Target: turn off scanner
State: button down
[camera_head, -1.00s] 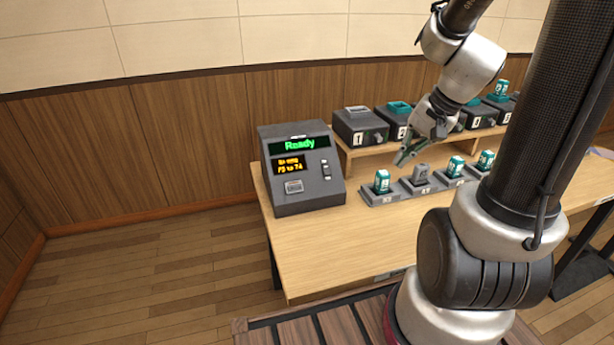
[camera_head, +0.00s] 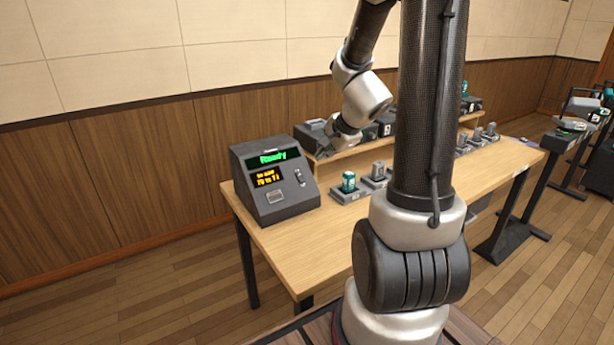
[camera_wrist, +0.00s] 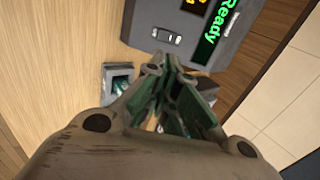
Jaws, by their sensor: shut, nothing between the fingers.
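A dark grey console (camera_head: 262,209) stands at the left end of the wooden table. Its upper screen (camera_head: 272,157) reads "Ready" in green, and a smaller screen (camera_head: 268,178) shows orange text too small to read surely. A light rocker-like control (camera_head: 300,178) is on its right side, and a pale panel (camera_head: 276,197) is below the screens. No label marks anything legibly as a scanner. My gripper (camera_head: 325,150) is shut and empty, just right of the console. In the wrist view my gripper (camera_wrist: 163,68) points towards the console (camera_wrist: 150,18); its fingers hide part of the console's edge.
A teal device (camera_head: 348,181) and a grey device (camera_head: 378,170) stand in cradles on the table (camera_head: 305,240). Dark boxes (camera_head: 310,130) sit on a raised shelf behind. My arm hides the table's middle. Another stand (camera_head: 570,140) is at the right. The table front is clear.

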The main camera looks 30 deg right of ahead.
aim_at(305, 179)
jog(key=x, duration=1.4)
jog(key=shift+f, duration=0.35)
jog(key=shift+w+r, duration=0.1)
jog(key=shift+r, duration=0.7)
jog(key=shift+r, duration=0.1)
jog(key=s+r, duration=0.8)
jog(key=s, duration=0.3)
jog(key=shift+d+r, duration=0.15)
jog(key=shift+r, duration=0.05)
